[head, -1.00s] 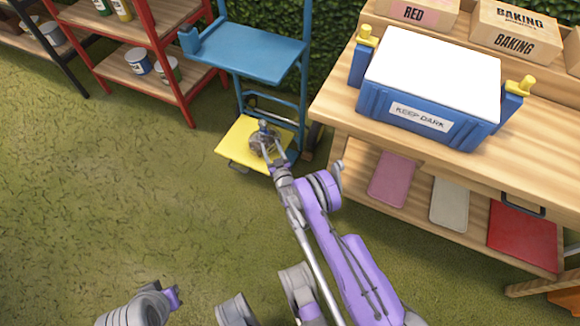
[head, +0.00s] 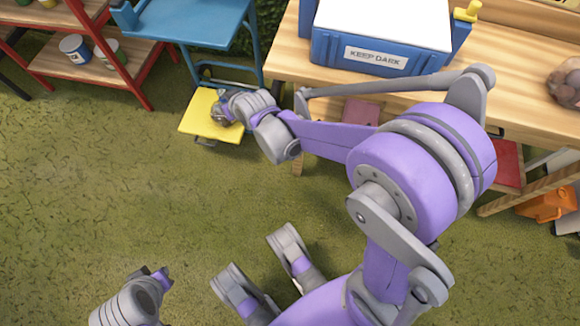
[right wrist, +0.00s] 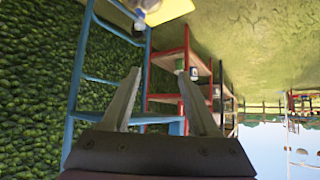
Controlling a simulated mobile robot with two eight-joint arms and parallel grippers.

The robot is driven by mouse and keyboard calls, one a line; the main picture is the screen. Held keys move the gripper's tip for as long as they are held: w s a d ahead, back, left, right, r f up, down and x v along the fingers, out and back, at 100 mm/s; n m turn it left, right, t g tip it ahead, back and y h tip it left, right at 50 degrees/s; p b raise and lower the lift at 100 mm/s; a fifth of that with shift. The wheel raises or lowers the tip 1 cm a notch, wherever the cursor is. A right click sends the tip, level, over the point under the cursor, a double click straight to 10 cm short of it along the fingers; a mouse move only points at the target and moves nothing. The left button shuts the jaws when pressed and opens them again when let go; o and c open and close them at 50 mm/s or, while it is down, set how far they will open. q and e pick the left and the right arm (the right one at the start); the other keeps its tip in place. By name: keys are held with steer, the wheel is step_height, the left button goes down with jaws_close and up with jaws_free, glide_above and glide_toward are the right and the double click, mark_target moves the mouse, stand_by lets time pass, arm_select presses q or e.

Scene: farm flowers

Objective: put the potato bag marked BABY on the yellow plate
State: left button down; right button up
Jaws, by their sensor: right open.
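The yellow plate (head: 195,125) is the low foot of a blue hand trolley, in the head view.
The trolley's blue upper shelf (head: 195,20) stands above the plate. A wooden bench (head: 285,65) holds a blue KEEP DARK crate (head: 330,50) and a brown potato bag (head: 566,85). A red rack (head: 125,75) stands left. The grass in front is clear.

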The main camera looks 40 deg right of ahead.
steer(key=s+g, duration=0.5)
steer(key=s, duration=2.4)
steer(key=shift+s+a, duration=0.2)
steer(key=shift+a, duration=0.1)
steer(key=shift+r, duration=0.2)
arm_select(q)
step_height(320, 180, up, 29)
steer(key=t+p, duration=0.1)
steer(key=p, duration=2.5)
steer(key=shift+w+f, duration=0.15)
steer(key=shift+f, duration=0.05)
arm_select(e)
step_height(320, 180, up, 28)
steer(key=shift+w+r+t, duration=0.15)
steer(key=shift+r+t, duration=0.1)
steer(key=shift+t, duration=0.15)
